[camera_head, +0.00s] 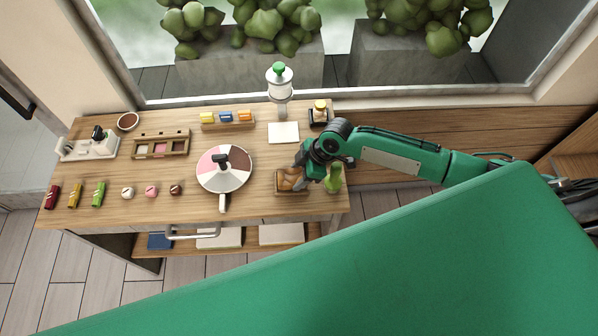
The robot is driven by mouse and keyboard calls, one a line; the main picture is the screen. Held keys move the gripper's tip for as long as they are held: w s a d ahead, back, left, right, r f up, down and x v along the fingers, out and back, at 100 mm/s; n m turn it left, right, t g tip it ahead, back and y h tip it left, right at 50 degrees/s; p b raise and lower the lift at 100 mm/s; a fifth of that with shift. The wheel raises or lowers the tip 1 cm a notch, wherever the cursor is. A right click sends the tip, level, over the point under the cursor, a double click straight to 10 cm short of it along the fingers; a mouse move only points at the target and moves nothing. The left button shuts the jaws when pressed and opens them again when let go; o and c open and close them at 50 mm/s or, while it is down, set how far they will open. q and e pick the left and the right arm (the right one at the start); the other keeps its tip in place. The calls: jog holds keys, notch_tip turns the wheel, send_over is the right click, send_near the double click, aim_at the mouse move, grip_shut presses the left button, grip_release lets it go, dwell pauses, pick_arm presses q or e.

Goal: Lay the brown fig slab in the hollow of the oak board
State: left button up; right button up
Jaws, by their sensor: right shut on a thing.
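My right gripper (298,182) reaches in from the right and points down over a small wooden tray (292,194) at the table's right end. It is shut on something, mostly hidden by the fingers. Brown lumpy shapes (287,180) show right beside the fingers, at the tray. I cannot tell which of them is the fig slab, or whether the held thing touches the tray. A wooden board with hollows (160,136) lies at the back left, with pale and pink pieces in it; the contents of its right hollow are unclear. My left gripper is out of view.
A round pink, white and brown plate with a dark knob (223,180) stands mid-table. A green thing (333,180) stands close right of my gripper. A dispenser (280,84) stands at the back. Coloured packets (76,196) and small round pieces (151,191) line the front left.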

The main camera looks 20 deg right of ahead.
jog(key=shift+f, duration=0.1)
dwell(0.7)
jog(key=o, duration=0.9)
jog(key=shift+c, duration=0.2)
jog(key=b+v, duration=0.3)
jog(key=v, duration=1)
jog(key=shift+d+r+b, duration=0.2)
jog(key=shift+r+b, duration=0.15)
jog(key=shift+b, duration=0.05)
jog(key=shift+s+a, duration=0.1)
